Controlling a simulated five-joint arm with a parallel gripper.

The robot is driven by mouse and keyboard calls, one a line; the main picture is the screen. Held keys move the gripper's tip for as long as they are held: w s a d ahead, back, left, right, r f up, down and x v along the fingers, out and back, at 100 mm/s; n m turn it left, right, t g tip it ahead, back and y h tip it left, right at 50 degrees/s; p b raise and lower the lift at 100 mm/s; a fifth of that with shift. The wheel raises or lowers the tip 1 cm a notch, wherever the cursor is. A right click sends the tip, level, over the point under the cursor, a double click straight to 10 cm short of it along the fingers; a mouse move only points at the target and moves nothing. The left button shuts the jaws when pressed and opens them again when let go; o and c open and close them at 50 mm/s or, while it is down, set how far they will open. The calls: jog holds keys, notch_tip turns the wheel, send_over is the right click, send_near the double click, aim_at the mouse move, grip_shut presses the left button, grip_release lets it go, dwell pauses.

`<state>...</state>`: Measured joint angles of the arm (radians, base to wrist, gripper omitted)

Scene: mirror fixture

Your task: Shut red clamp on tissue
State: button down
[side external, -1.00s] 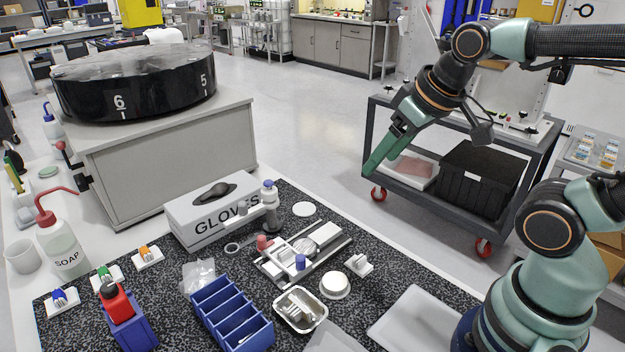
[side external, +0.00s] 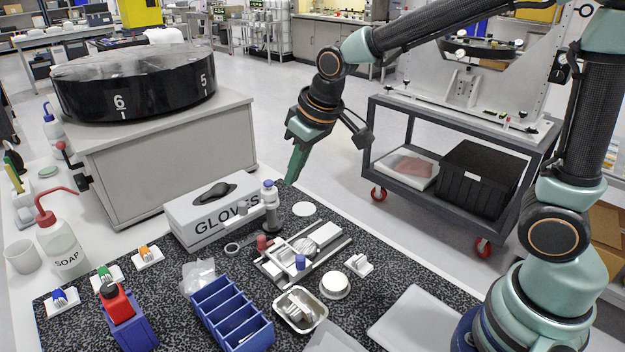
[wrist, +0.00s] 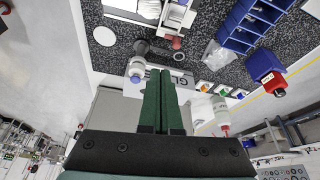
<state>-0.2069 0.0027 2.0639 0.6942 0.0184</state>
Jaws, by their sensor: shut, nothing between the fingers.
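The mirror fixture (side external: 290,268) lies on the speckled mat, with a white block on its bed. The red clamp (side external: 263,243) is a small red knob at its left end. It also shows in the wrist view (wrist: 177,42), beyond my fingertips. I cannot make out the tissue or tell whether the clamp is open. My gripper (side external: 291,179) is shut and empty, in the air above and behind the fixture, apart from it. Its green fingers (wrist: 160,74) lie together in the wrist view.
A blue-capped bottle on a dark stand (side external: 271,214) and the gloves box (side external: 212,215) stand behind the fixture. A blue divided bin (side external: 230,315), metal tray (side external: 301,310) and white round dish (side external: 335,286) lie in front. The mat's right rear is mostly clear.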

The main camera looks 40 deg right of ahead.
send_over(265, 240)
notch_tip(265, 240, down, 6)
jog(key=shift+s+r+n+g, duration=0.2)
jog(key=shift+s+n+g, duration=0.15)
jog(key=shift+n+g, duration=0.05)
jog(key=shift+f, duration=0.15)
jog(key=x, duration=0.9)
jog(key=shift+w+f, duration=0.2)
jog(key=shift+f, duration=0.15)
